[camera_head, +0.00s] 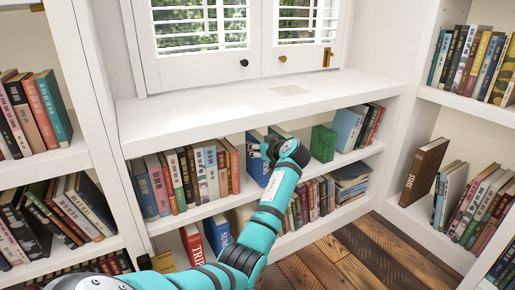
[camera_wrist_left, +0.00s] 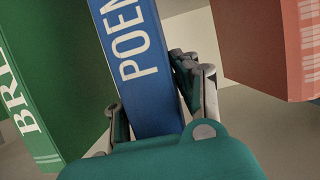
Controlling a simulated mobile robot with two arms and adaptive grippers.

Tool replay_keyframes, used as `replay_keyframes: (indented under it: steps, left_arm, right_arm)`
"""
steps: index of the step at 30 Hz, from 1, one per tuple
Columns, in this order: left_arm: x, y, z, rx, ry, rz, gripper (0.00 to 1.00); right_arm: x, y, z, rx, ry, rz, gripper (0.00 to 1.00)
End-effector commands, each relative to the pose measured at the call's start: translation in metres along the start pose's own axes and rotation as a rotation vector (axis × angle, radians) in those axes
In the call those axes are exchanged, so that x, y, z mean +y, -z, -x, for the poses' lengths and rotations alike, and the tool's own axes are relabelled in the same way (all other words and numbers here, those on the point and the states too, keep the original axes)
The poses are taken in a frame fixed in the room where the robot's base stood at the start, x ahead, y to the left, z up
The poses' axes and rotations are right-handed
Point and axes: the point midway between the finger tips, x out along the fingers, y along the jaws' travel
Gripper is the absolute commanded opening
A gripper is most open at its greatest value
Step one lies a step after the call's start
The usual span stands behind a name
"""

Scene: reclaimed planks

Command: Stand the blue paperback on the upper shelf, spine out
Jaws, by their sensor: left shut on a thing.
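The blue paperback (camera_head: 256,170) is upright in the upper shelf's gap, with white lettering on its spine. In the left wrist view its spine (camera_wrist_left: 138,65) faces the camera and reads "POEM", the rest cut off. My left gripper (camera_head: 266,150) is shut on it, one finger on each side (camera_wrist_left: 155,105). The gripper and forearm cover part of the book in the head view. Whether its base touches the upper shelf (camera_head: 215,208) I cannot tell. My right gripper is not in view.
A row of books (camera_head: 190,178) ends in a red book (camera_head: 233,166) left of the blue one. The white ledge (camera_head: 220,112) lies close above. A lower row of books (camera_head: 315,198) stands below.

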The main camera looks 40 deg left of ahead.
Motion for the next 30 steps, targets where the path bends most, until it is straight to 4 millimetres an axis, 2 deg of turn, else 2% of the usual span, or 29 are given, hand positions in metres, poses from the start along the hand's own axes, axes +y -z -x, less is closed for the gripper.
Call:
replay_keyframes:
  steps: [7, 8, 14, 23, 26, 30]
  left_arm:
    - [0.0, -0.003, -0.001, 0.002, 0.0, 0.0, 0.0]
    - [0.0, -0.003, -0.001, 0.002, 0.0, 0.0, 0.3]
    - [0.0, -0.003, -0.001, 0.001, 0.0, 0.0, 0.56]
    - [0.0, -0.005, 0.0, -0.002, 0.0, -0.001, 0.56]
    - [0.001, -0.005, 0.009, -0.001, -0.003, -0.001, 0.56]
    - [0.002, -0.005, 0.035, -0.001, -0.005, 0.002, 0.56]
  right_arm:
    - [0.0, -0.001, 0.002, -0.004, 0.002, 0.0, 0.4]
    - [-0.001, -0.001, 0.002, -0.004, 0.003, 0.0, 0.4]
    - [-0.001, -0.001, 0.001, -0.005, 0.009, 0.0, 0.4]
    - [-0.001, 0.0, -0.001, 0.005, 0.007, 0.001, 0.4]
    - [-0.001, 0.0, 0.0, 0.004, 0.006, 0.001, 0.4]
    - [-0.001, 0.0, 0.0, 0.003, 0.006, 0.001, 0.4]
